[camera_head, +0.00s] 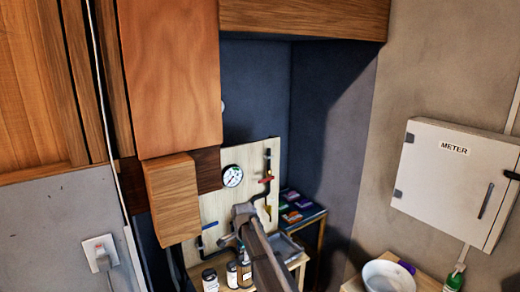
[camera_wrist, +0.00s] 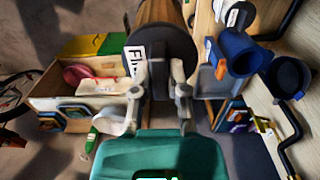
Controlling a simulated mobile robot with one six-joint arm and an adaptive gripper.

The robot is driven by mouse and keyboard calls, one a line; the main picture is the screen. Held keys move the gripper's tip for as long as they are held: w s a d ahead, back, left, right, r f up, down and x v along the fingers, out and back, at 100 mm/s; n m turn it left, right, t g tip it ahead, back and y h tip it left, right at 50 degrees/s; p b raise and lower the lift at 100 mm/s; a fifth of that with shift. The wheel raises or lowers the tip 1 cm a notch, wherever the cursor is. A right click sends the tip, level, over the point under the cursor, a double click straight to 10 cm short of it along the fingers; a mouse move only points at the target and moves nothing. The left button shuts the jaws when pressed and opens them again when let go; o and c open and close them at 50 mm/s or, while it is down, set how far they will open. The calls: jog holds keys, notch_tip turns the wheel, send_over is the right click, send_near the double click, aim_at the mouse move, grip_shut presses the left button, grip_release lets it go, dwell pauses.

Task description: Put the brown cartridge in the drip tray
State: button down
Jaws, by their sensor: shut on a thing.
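In the wrist view, my gripper (camera_wrist: 157,92) is shut on a brown cylinder with a dark end and a white label, which looks like the brown cartridge (camera_wrist: 160,12). The cartridge extends away between the two fingers, and its far end is cut off by the picture edge. In the head view, my gripper (camera_head: 243,213) is in front of the pale board, and the cartridge cannot be made out there. A grey shallow thing (camera_head: 287,248), possibly the drip tray, lies on the wooden bench right of my arm, partly hidden by it.
A pale board (camera_head: 212,205) carries a gauge (camera_head: 232,176) and pipes. Several bottles (camera_head: 210,280) stand left of my arm. Wooden cabinets (camera_head: 170,80) hang close by at left. A blue cup (camera_wrist: 240,52) and dark cup (camera_wrist: 288,77) are right of the cartridge in the wrist view.

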aim_at(246, 277)
notch_tip(246, 277, down, 12)
jog(key=b, duration=1.1)
jog(key=shift+f, duration=0.15)
jog(key=shift+d, duration=0.1)
